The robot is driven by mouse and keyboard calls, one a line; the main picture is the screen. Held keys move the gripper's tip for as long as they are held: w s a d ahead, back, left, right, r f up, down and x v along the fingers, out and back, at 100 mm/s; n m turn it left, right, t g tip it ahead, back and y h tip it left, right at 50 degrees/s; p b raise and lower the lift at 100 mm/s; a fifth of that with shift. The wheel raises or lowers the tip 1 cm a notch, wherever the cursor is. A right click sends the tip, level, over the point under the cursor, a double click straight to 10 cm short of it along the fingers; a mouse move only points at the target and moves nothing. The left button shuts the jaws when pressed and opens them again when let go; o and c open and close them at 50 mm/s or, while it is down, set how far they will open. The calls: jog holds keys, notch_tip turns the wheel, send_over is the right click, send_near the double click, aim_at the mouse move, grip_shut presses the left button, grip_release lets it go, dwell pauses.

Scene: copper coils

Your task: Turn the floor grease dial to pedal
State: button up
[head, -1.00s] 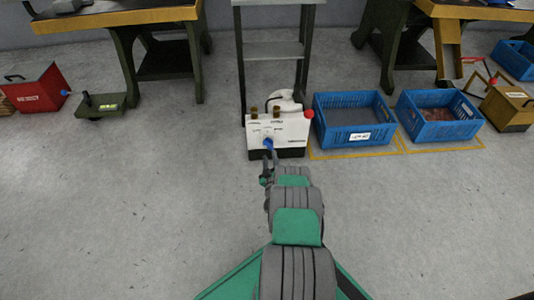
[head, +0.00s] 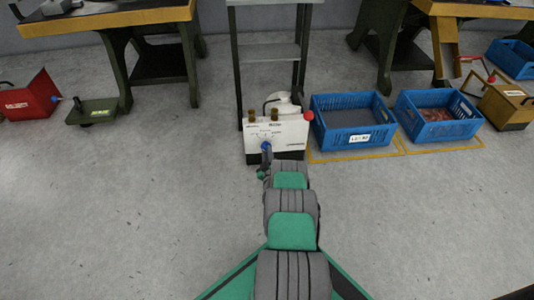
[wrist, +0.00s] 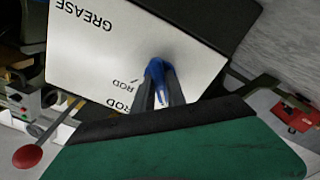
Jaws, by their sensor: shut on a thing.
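The floor grease unit (head: 291,133) is a white-fronted box with a dark base, standing on the floor below a small shelf stand. Its blue dial (head: 266,146) is on the front panel, left of the middle. In the wrist view the blue dial (wrist: 155,68) sits between the fingers of my gripper (wrist: 158,92), which is shut on it. The panel (wrist: 115,35) shows "GREASE" and "ROD" upside down. The fingers hide part of the dial and other labels. I cannot tell which label the dial points to.
Two blue crates (head: 322,133) (head: 402,121) stand on the floor to the right, inside yellow lines. A red box (head: 28,97) and a green floor pedal (head: 92,111) are at the left. A red ball knob (head: 308,116) is at the unit's right corner. The open floor is clear.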

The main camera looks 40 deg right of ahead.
grip_shut()
jog(key=shift+m, duration=0.4)
jog(key=shift+m+b, duration=0.55)
jog(key=shift+m, duration=2.95)
jog(key=o, duration=0.7)
grip_release()
